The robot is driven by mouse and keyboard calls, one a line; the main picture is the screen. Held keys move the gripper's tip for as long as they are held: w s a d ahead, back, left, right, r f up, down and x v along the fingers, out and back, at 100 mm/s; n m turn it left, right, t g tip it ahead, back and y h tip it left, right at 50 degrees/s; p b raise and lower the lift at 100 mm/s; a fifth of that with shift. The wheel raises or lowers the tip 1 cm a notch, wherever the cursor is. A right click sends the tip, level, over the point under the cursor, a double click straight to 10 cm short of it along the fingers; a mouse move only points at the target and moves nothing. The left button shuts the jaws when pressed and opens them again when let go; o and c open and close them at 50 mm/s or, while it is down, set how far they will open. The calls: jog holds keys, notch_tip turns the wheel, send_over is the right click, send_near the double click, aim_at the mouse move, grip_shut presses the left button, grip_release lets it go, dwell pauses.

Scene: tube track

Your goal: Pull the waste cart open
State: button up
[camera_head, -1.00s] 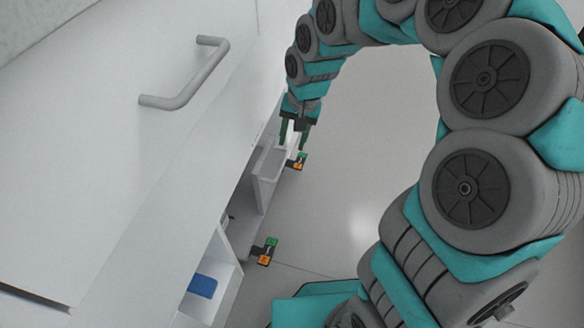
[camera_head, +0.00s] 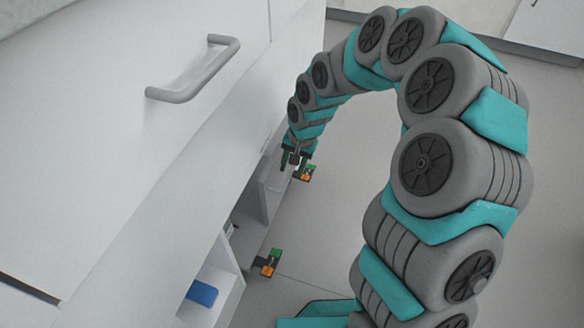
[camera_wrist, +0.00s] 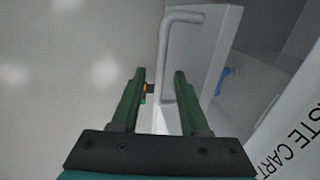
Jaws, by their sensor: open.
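The waste cart (camera_head: 272,188) shows in the head view as a pale panel standing out from the lower part of the white cabinet. In the wrist view, the white surface with the lettering "STE CART" (camera_wrist: 292,135) is at the right. A grey bar handle (camera_wrist: 166,62) stands on a pale panel beside it. My gripper (camera_wrist: 160,74) is open, its two green fingers on either side of the handle's lower part in the picture. I cannot tell how deep the bar sits between them. In the head view my gripper (camera_head: 296,168) is at the cart's far upper edge.
A larger grey handle (camera_head: 200,75) is on the white cabinet front above. Small orange-and-green blocks lie near the cart, one by my gripper (camera_head: 306,173) and one nearer (camera_head: 268,262). A blue item (camera_head: 202,292) sits in a lower open compartment.

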jog(key=shift+f, duration=0.1)
grip_shut()
dwell(0.3)
dwell(1.1)
